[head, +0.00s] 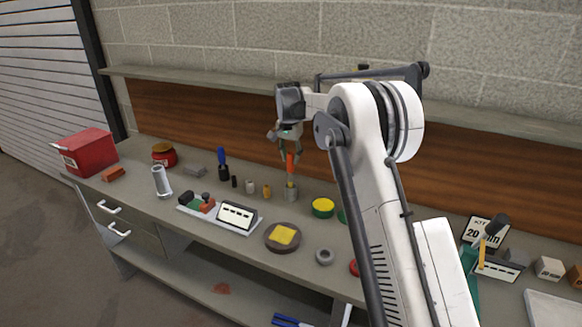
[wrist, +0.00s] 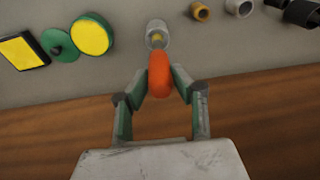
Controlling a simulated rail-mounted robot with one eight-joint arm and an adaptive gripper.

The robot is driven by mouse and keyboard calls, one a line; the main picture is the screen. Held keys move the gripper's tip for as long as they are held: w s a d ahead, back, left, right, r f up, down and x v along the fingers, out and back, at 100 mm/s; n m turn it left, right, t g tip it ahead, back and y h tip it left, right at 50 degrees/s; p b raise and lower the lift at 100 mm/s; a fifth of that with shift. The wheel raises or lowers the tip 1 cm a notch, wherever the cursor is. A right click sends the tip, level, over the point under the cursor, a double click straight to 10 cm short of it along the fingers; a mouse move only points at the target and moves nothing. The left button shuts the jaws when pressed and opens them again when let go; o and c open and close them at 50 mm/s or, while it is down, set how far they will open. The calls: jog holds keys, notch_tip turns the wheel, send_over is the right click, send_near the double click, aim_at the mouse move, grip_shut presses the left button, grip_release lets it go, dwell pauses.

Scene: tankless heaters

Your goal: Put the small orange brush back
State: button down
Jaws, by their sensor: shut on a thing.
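The small orange brush (head: 290,166) stands upright at a grey metal cup (head: 291,195) on the workbench. Its lower end appears to be at or inside the cup's mouth; the exact depth is hard to tell. In the wrist view the orange handle (wrist: 160,75) lies between the fingertips, with the cup (wrist: 157,28) just beyond it. My gripper (head: 290,156) points down and is shut on the top of the brush handle. It also shows in the wrist view (wrist: 160,88), with green-sided fingers on both sides of the handle.
A blue-handled tool (head: 222,162) stands to the left, with small cylinders between. A yellow-topped green tin (head: 323,207) is close on the right. A labelled panel (head: 237,215) and a round dark plate (head: 270,243) lie in front. A shelf (head: 190,78) runs behind.

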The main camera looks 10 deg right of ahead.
aim_at(291, 168)
jog(key=shift+f, duration=1.95)
jog(key=shift+w+d+f+p, duration=0.1)
jog(key=shift+f+p, duration=0.3)
jog(key=shift+f, duration=0.05)
jog(key=shift+f, duration=0.1)
jog(key=c, duration=1.5)
grip_release()
jog(key=shift+o, duration=0.2)
